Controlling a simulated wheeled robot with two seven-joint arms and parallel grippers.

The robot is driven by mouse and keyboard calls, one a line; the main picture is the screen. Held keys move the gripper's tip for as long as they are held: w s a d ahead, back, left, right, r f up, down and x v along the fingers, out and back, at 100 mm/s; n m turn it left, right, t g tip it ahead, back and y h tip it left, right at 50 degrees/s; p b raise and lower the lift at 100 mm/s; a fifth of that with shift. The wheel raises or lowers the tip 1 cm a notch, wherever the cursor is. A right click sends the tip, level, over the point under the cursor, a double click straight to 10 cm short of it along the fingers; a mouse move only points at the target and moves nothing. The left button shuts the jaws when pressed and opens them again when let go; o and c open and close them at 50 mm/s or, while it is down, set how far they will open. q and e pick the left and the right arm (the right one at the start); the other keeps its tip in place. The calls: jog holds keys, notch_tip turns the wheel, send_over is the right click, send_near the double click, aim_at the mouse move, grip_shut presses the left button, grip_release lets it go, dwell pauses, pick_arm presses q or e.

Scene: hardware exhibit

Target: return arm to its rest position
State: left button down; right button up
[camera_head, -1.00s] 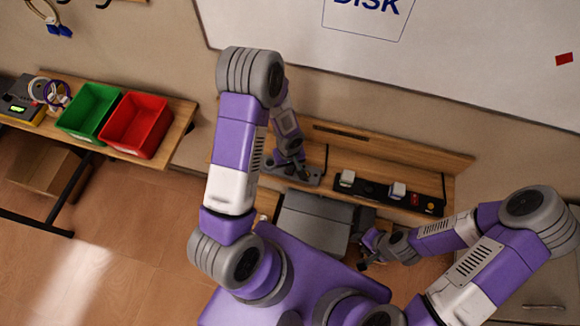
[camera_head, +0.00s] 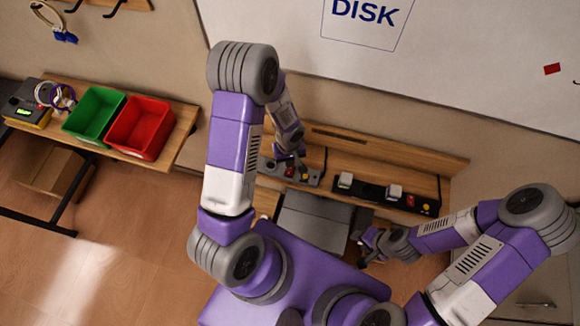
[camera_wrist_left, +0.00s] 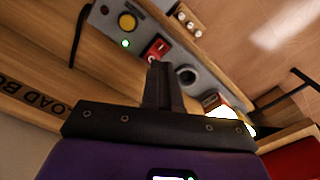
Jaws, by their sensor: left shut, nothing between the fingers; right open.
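My left arm reaches over from the left, and its gripper (camera_head: 301,163) hangs above a grey control panel (camera_head: 268,172) on the wooden bench. In the left wrist view the two dark fingers (camera_wrist_left: 159,78) are together with nothing between them. They appear in front of the panel, which also shows there (camera_wrist_left: 150,60); I cannot tell whether they touch it. My right gripper (camera_head: 364,253) is open and empty, low at the right of centre, beside a grey box-like surface.
The panel carries a yellow button (camera_wrist_left: 127,21), a lit green lamp (camera_wrist_left: 125,43) and a red switch (camera_wrist_left: 156,48). A black strip (camera_head: 372,194) with white blocks lies to its right. Green (camera_head: 92,116) and red (camera_head: 140,128) bins stand on the left table.

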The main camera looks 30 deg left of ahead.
pick_arm(q)
jog(key=shift+r, duration=0.6)
jog(key=s+d+f+m+h+b, duration=0.1)
jog(key=s+d+f+m+b, duration=0.1)
jog(key=f, duration=0.5)
jog(key=s+d+f+m+h+b, duration=0.1)
jog(key=s+d+f+m+b, duration=0.1)
jog(key=s+d+f+b, duration=0.3)
jog(key=s+d+f+m+h+b, duration=0.2)
jog(key=s+d+f+b, duration=0.1)
jog(key=d+f+b, duration=0.3)
notch_tip(320, 180, down, 4)
jog(key=shift+s+r+t+b, duration=0.1)
jog(key=shift+s+t+b, duration=0.25)
jog(key=shift+b, duration=0.65)
